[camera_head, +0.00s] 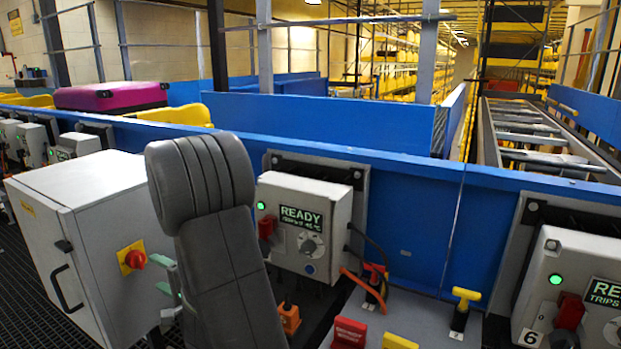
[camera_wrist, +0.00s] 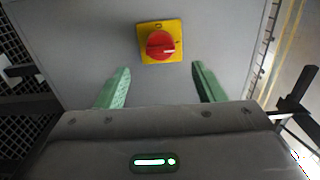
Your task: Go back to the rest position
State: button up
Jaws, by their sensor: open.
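My gripper (camera_head: 160,275) is beside the front of a grey cabinet (camera_head: 95,195) at the left of the head view, partly hidden behind my own grey arm. In the wrist view my gripper (camera_wrist: 160,68) shows two green fingers spread wide apart with nothing between them. A red rotary knob on a yellow square plate (camera_wrist: 161,41) is on the cabinet face just beyond the fingertips. The same knob (camera_head: 133,259) shows in the head view to the left of the fingers. The fingers look apart from the knob.
A control box with a lit READY display (camera_head: 304,222) is mounted on the blue conveyor wall (camera_head: 400,230), right of my arm. A second box (camera_head: 570,285) is at the right edge. A magenta suitcase (camera_head: 111,96) lies behind the wall. A black handle (camera_head: 66,288) sticks out from the cabinet.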

aim_at(141, 263)
jog(key=x, duration=0.9)
jog(key=shift+w+a+b, duration=0.1)
jog(key=shift+a+b, duration=0.05)
jog(key=shift+b, duration=0.15)
